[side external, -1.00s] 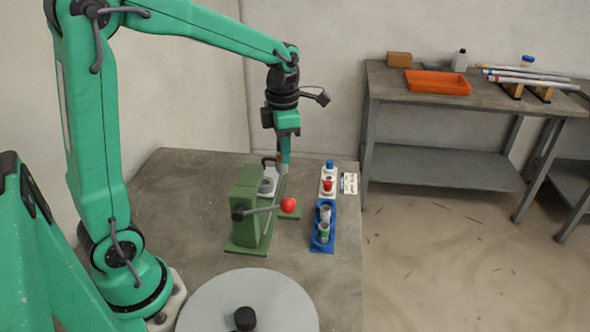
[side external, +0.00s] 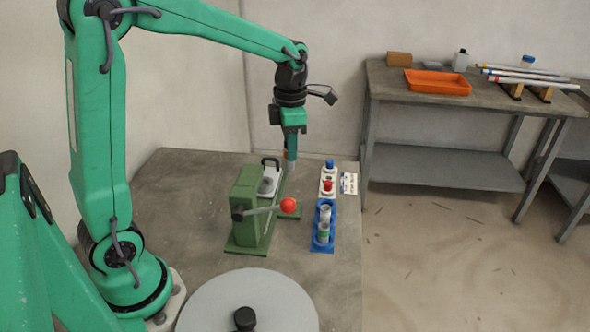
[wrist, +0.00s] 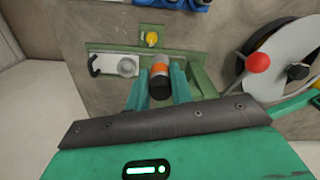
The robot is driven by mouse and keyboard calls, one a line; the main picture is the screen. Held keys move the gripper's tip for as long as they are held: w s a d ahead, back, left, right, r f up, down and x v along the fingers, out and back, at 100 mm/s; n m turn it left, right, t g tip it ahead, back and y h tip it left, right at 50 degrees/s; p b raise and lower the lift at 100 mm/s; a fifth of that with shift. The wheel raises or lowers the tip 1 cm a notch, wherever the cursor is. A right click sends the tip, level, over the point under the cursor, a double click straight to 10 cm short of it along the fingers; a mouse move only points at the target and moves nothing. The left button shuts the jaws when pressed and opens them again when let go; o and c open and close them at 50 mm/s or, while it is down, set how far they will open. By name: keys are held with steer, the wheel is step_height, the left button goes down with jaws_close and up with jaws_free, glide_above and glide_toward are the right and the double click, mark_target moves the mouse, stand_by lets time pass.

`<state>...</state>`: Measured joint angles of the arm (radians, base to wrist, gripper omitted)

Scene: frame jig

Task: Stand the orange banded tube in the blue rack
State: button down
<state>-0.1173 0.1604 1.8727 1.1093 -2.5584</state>
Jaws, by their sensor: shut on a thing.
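My gripper (side external: 291,160) is shut on the orange banded tube (wrist: 160,73). In the wrist view the tube shows an orange band and a dark end between the teal fingers. In the side view the fingers mostly hide it. My gripper is above the table, behind the green press and left of the racks. The blue rack (side external: 322,246) stands on the table to the right of the press and holds a greyish tube (side external: 325,213) and a green-banded tube (side external: 323,231). Part of a blue rack shows at the top edge of the wrist view (wrist: 170,4).
The green press (side external: 247,205) has a lever with a red ball (side external: 288,205) close to the blue rack. A white block (side external: 328,174) with a blue-capped and a red-capped piece stands behind the rack, beside a white card (side external: 349,183). A round grey disc (side external: 250,300) is in front.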

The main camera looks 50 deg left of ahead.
steer(key=w+d+f+m, duration=0.3)
steer(key=w+f+m, duration=0.2)
steer(key=w+f, duration=0.2)
steer(key=shift+w+d+f, duration=0.3)
steer(key=shift+w+f, duration=0.1)
steer(key=shift+w, duration=0.75)
steer(key=shift+f, duration=0.1)
steer(key=shift+f, duration=2.35)
steer(key=shift+f, duration=1.2)
steer(key=c, duration=1)
jaws_free()
steer(key=shift+r, duration=0.15)
